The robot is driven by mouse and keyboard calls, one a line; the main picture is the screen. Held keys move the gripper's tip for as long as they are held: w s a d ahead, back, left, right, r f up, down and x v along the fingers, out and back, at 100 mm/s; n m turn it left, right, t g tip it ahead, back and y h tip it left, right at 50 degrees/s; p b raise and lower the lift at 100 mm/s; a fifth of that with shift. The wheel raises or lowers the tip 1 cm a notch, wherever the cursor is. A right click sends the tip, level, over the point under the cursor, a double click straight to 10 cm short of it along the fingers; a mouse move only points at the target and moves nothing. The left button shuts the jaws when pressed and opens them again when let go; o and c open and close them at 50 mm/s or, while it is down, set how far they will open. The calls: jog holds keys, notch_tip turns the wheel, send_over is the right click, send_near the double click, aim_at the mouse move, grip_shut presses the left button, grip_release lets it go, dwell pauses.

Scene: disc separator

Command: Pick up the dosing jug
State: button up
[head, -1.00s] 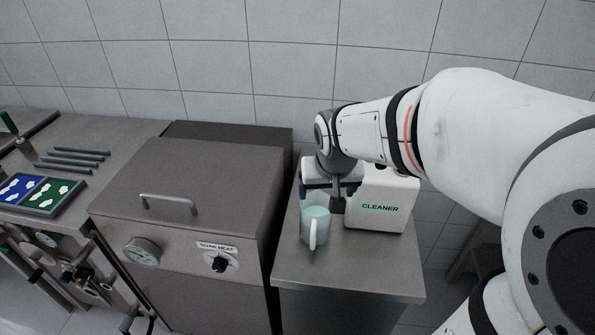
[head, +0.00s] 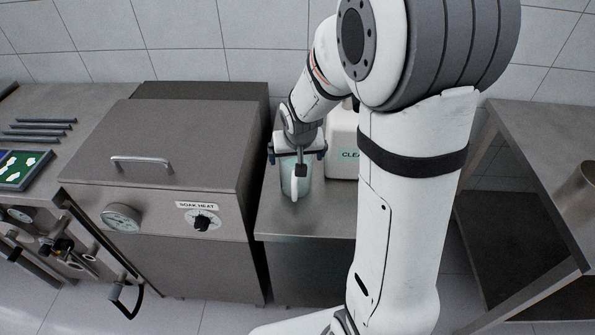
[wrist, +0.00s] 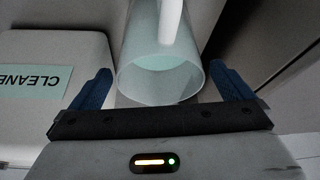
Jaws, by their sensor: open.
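The dosing jug (head: 296,183) is a translucent pale green vessel with a white handle. It stands on the small steel table (head: 285,222) between the soak unit and the cleaner container. My gripper (head: 297,158) is over the jug in the head view and hides its upper part. In the wrist view the jug (wrist: 160,80) shows between the two blue fingers of my open gripper (wrist: 160,90), with its handle pointing away from the gripper body. I see a gap between the jug and each finger.
The white cleaner container (head: 343,140) stands close on the jug's right; my arm partly hides it. The grey soak unit (head: 160,190) with a lid handle stands on the left. Another steel table (head: 550,125) is at the right.

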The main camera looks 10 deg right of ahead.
jog(key=shift+x, duration=1.2)
jog(key=shift+c, duration=0.6)
jog(key=c, duration=0.9)
